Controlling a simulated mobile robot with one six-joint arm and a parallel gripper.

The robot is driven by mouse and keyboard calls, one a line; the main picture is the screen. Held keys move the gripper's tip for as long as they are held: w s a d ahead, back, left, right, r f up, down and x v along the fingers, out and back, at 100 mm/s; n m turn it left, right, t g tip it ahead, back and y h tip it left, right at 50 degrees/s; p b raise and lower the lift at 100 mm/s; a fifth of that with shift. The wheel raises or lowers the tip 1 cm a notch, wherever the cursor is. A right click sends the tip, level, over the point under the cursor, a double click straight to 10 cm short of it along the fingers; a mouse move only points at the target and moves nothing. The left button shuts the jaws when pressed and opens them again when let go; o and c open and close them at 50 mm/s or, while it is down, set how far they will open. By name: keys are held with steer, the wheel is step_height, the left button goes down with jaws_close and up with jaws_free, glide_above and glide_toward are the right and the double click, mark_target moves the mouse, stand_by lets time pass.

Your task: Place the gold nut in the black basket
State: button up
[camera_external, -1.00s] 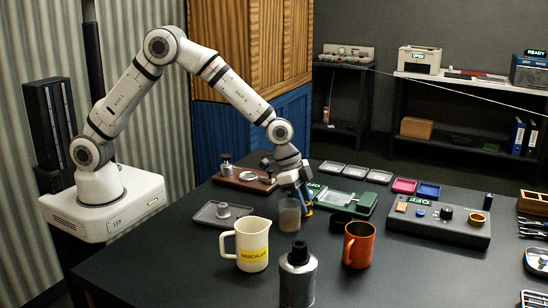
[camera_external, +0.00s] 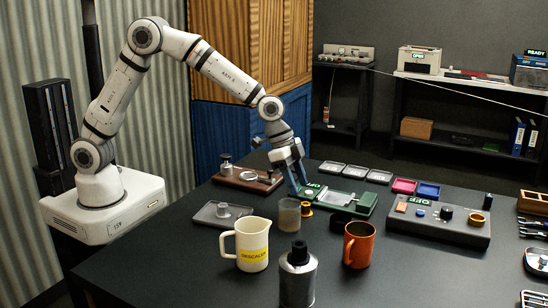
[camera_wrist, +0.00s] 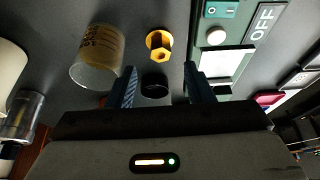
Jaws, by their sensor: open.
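The gold nut (camera_external: 306,209) sits on the dark table just right of the clear beaker (camera_external: 289,214). In the wrist view the nut (camera_wrist: 160,45) has a round flange and a hexagonal part, beyond my fingertips. My gripper (camera_external: 291,190) is open and empty, raised a little above and behind the nut.
A green device (camera_external: 365,203) stands close right of the nut. The cream jug (camera_external: 252,246), a metal canister (camera_external: 298,277) and an orange mug (camera_external: 358,245) stand in front. A grey tray (camera_external: 205,219) lies left, and a grey control panel (camera_external: 455,228) right.

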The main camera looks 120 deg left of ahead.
steer(key=s+d+r, duration=0.8)
steer(key=r, duration=0.2)
steer(key=s+d+r, duration=0.1)
steer(key=s+d, duration=0.3)
steer(key=s, duration=0.4)
steer(key=s+d+r+g, duration=0.1)
steer(key=s+d, duration=0.4)
steer(key=s, duration=0.3)
steer(key=shift+d+b, duration=0.25)
steer(key=shift+b, duration=0.05)
steer(key=shift+o, duration=0.5)
steer(key=s+d+f, duration=0.2)
steer(key=s, duration=0.8)
steer(key=shift+s+d, duration=0.15)
steer(key=shift+d, duration=0.2)
steer(key=shift+f, duration=0.1)
